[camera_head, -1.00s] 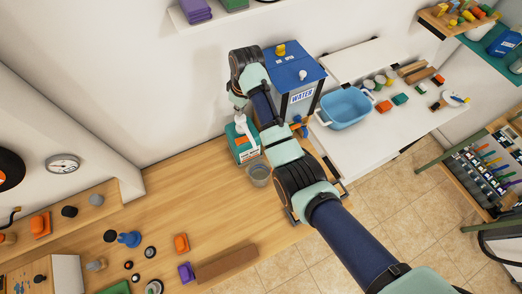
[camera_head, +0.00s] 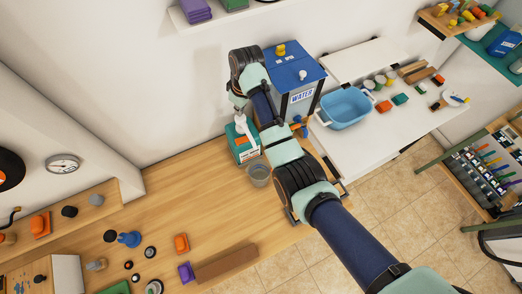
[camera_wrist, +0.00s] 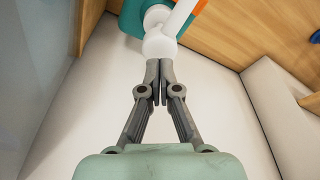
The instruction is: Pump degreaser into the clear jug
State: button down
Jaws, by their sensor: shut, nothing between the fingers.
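The degreaser bottle (camera_head: 243,152) is a teal container with a white and orange label, standing upright on the wooden counter. Its white pump (camera_head: 241,124) rises from the top, with the spout toward the jug side. The pump also shows large in the wrist view (camera_wrist: 159,43). The clear jug (camera_head: 258,176) stands on the counter just in front of the bottle and looks empty. My gripper (camera_wrist: 160,64) is shut and empty, with its fingertips at the pump head. They look to be touching it or very close; I cannot tell which. My arm partly covers the area right of the bottle.
A blue water dispenser (camera_head: 294,75) stands behind my arm. A blue basin (camera_head: 345,107) is on the white counter (camera_head: 392,143) at right. A brown block (camera_head: 226,264) and several small items lie at the front left. The wooden counter (camera_head: 190,195) left of the jug is clear.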

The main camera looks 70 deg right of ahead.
aim_at(241, 117)
jog(key=shift+f, duration=0.15)
jog(key=shift+s+b+x, duration=0.15)
jog(key=shift+b+x, duration=0.25)
jog(key=shift+x, duration=0.5)
jog(key=shift+s+b+x, duration=0.2)
jog(key=shift+b+x, duration=0.2)
jog(key=shift+x, duration=0.5)
jog(key=shift+a+f, duration=0.1)
jog(key=shift+w+p+v, duration=0.1)
jog(key=shift+p+v, duration=0.5)
jog(key=shift+p, duration=0.05)
jog(key=shift+w+p+v, duration=0.15)
jog(key=shift+p+v, duration=0.45)
jog(key=shift+v, duration=0.8)
jog(key=shift+w, duration=0.15)
jog(key=shift+f, duration=0.15)
